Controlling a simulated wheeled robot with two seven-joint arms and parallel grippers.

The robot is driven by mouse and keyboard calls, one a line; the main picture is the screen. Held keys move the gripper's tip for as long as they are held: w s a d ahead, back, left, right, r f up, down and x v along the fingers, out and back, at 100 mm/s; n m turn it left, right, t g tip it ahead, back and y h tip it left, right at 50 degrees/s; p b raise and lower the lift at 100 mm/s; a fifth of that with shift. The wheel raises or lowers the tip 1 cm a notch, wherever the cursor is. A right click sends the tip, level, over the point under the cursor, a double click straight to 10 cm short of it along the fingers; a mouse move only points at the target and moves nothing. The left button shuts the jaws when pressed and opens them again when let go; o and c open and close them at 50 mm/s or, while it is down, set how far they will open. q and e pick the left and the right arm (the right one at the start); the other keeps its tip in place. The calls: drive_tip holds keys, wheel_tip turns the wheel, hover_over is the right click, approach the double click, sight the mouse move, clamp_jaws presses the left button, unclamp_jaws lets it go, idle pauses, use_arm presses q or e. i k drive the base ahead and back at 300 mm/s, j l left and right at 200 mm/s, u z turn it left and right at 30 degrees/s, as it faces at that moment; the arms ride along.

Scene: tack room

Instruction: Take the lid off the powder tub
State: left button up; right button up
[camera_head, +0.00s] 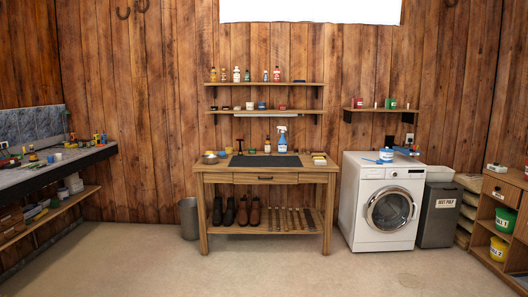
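A small blue tub (386,155) stands on top of the white washing machine (375,205); it looks like the powder tub, but it is too small to be sure. Its top looks covered, though I cannot make out the lid's edge. A flat blue item (372,161) lies just left of it. A white tub (497,168) with a dark label stands on the wooden cabinet at the far right. Neither of my grippers shows in this view.
A wooden bench (265,178) with bottles and boots stands at the centre back. A grey bin (438,215) stands right of the washer. A long workbench (50,172) runs along the left. Shelves hang on the back wall. The floor (260,270) in front is clear.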

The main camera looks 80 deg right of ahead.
sight(386, 157)
drive_tip(key=z, duration=3.7)
drive_tip(key=i, duration=4.5)
